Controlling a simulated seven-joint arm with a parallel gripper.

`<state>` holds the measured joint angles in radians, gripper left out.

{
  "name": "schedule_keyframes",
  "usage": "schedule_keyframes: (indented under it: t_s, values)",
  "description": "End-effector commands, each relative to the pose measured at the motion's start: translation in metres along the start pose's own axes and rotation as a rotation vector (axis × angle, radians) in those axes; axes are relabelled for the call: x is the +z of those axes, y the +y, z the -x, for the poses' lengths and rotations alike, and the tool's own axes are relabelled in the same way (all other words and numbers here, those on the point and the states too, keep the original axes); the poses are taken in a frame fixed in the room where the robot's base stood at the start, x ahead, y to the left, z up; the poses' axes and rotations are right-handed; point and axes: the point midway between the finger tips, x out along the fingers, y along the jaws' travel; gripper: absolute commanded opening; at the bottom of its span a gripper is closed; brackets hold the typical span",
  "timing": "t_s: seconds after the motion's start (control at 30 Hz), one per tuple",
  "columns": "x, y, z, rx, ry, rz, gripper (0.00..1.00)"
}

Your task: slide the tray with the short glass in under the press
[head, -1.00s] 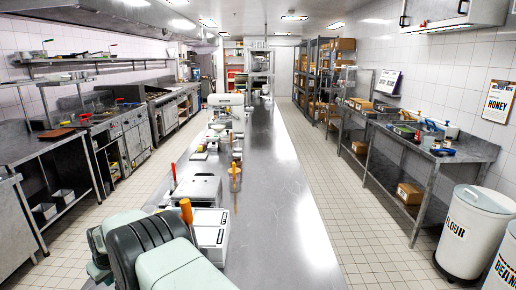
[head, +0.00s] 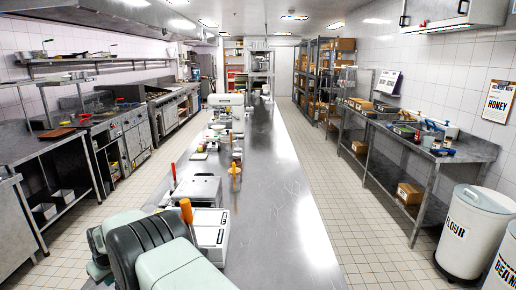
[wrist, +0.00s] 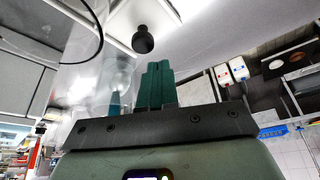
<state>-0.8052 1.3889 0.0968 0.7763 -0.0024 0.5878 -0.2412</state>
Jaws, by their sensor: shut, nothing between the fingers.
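In the wrist view my gripper (wrist: 158,68) shows as dark green fingers, closed together with nothing between them. A clear, glass-like shape (wrist: 117,72) shows left of the fingers, too faint to name surely. I cannot make out the tray, the short glass or the press with certainty in the head view.
A long steel table (head: 285,215) runs away from me, its right side clear. White machines (head: 210,232) with an orange handle (head: 186,211) stand along its left side, near my arm. White bins (head: 472,230) stand on the floor at the right.

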Motion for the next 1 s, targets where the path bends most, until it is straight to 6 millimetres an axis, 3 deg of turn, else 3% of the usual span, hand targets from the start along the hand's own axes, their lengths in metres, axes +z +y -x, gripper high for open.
schedule_keyframes:
  t_s: [1.0]
  values:
    - [0.015,0.000,-0.033,0.000,-0.002,0.000,0.00]
